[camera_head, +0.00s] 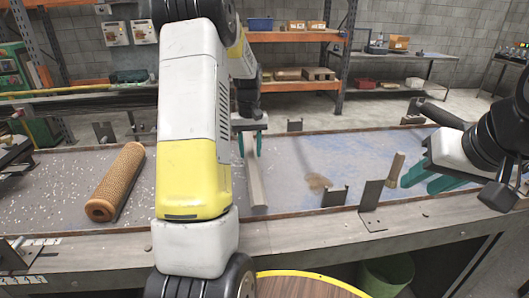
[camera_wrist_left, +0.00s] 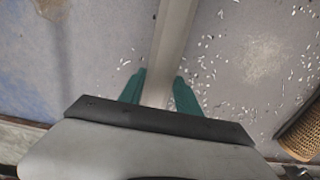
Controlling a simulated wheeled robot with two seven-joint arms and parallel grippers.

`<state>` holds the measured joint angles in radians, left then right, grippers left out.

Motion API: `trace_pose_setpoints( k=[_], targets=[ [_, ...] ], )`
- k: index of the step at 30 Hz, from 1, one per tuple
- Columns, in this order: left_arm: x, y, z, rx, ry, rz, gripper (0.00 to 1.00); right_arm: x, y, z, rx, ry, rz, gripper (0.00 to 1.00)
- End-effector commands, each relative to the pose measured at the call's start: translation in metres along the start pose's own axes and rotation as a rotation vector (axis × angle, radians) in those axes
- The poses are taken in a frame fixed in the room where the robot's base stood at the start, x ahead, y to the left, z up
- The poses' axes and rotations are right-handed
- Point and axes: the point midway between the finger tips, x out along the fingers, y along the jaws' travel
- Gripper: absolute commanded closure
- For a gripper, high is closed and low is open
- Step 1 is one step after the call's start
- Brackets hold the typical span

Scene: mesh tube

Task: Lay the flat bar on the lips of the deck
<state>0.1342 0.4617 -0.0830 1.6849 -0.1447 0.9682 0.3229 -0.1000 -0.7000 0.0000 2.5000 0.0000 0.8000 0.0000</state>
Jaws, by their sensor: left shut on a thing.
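The flat bar (camera_head: 255,186) is a long pale grey-beige strip over the blue-grey deck (camera_head: 300,150), whose raised brown edges run along front and back. My left gripper (camera_head: 250,144) is shut on the bar with teal fingers on either side of it. The left wrist view shows the bar (camera_wrist_left: 170,45) running straight out between the fingers (camera_wrist_left: 158,92). I cannot tell whether the bar touches the deck. My right gripper (camera_head: 434,180) is at the right end with its teal fingers apart and nothing visible between them.
A tan mesh tube (camera_head: 118,182) lies at the left of the deck. Dark upright brackets (camera_head: 373,205) stand near the front edge and one at the back (camera_head: 295,125). A wooden-handled tool (camera_head: 396,170) stands beside my right gripper. White chips litter the left half.

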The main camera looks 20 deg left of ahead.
Motion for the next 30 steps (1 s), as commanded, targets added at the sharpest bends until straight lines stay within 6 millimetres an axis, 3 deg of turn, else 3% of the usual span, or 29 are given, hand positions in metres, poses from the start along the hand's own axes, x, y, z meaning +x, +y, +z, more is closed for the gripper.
trace_pose_setpoints(
  k=[9,20,21,24,30],
  targets=[
    [0.034,-0.002,-0.004,0.000,0.001,0.000,1.00,0.000,0.000,0.000,0.000,0.000,0.000,0.64],
    [0.037,-0.002,-0.005,0.000,0.003,0.000,1.00,0.000,0.000,0.000,0.000,0.000,0.000,0.64],
    [0.038,-0.002,-0.004,0.000,0.001,0.000,0.56,0.000,0.000,0.000,0.000,0.000,0.000,0.64],
    [0.038,-0.002,-0.004,0.000,0.001,0.000,0.38,0.000,0.000,0.000,0.000,0.000,0.000,0.64],
    [0.038,-0.002,-0.004,0.000,0.001,0.000,0.38,0.000,0.000,0.000,0.000,0.000,0.000,0.64]
  ],
)
